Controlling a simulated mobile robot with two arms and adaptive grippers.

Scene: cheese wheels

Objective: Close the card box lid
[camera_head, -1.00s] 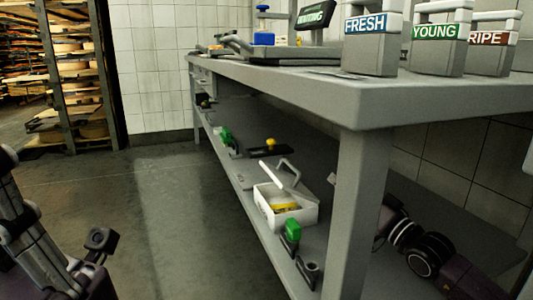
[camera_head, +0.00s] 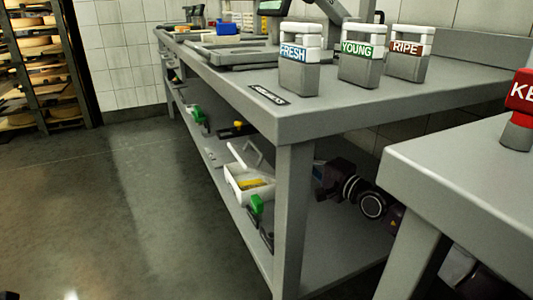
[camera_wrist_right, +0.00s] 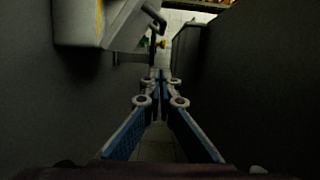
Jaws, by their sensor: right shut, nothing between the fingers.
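The white card box (camera_head: 246,193) sits on the lower shelf of the grey bench, with yellow contents showing inside. Its lid (camera_head: 237,156) stands open, tilted up, and a grey handle-like loop (camera_head: 254,152) rises beside it. My right arm reaches under the bench from the right, and its gripper is hidden behind the bench leg in the head view. In the right wrist view my right gripper (camera_wrist_right: 160,76) is shut and empty, its fingers together. A pale block with a yellow strip (camera_wrist_right: 95,25), perhaps the box, is at upper left, apart from the fingers.
The bench leg (camera_head: 291,215) stands between the box and my right arm. Green-topped tools (camera_head: 256,205) sit close in front of the box. FRESH, YOUNG and RIPE holders (camera_head: 298,65) stand on the bench top. A second table (camera_head: 470,180) is at right. The left floor is clear.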

